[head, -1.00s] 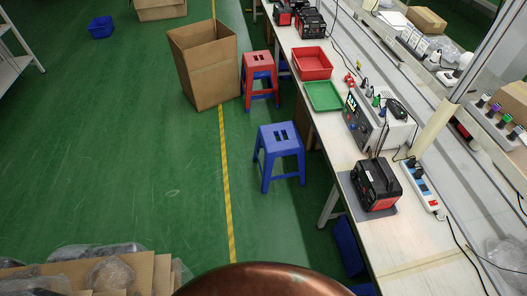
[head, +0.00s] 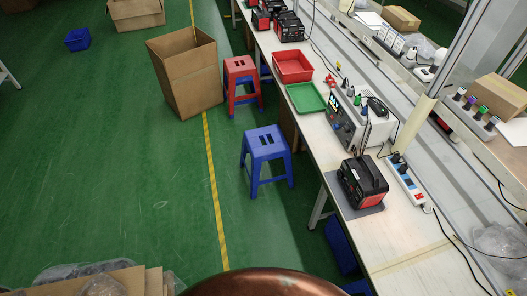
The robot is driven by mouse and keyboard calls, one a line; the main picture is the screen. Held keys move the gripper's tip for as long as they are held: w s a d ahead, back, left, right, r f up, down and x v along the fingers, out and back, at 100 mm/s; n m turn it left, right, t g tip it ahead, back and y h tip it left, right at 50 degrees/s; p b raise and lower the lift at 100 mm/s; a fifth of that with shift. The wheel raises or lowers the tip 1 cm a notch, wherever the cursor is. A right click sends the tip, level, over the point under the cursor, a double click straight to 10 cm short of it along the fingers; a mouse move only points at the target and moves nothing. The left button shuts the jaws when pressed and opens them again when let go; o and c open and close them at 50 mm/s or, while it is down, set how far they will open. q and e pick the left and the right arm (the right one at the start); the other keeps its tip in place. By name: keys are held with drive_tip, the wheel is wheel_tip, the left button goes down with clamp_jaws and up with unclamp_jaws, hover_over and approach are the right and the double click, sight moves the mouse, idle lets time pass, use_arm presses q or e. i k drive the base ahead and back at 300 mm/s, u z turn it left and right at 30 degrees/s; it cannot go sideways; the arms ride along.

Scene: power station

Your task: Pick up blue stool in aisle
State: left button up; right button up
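A blue stool (head: 265,146) stands upright on the green floor, between the yellow floor line and the long workbench. Its seat has slots, and its legs rest on the floor. A red stool (head: 240,67) stands just beyond it, with blue showing at its legs. Neither of my grippers shows in the head view, so I cannot see where they are relative to the stool.
An open cardboard box (head: 187,80) stands left of the red stool. The workbench (head: 405,235) runs along the right, with a blue bin (head: 341,246) under it. Boxes (head: 108,284) sit at the bottom left. The left floor is mostly clear. A small blue crate (head: 77,39) lies far left.

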sight(279, 147)
drive_tip(key=u, duration=0.65)
drive_tip(key=i, duration=2.6)
drive_tip(key=u, duration=1.1)
drive_tip(key=i, duration=0.45)
drive_tip(key=z, duration=2.55)
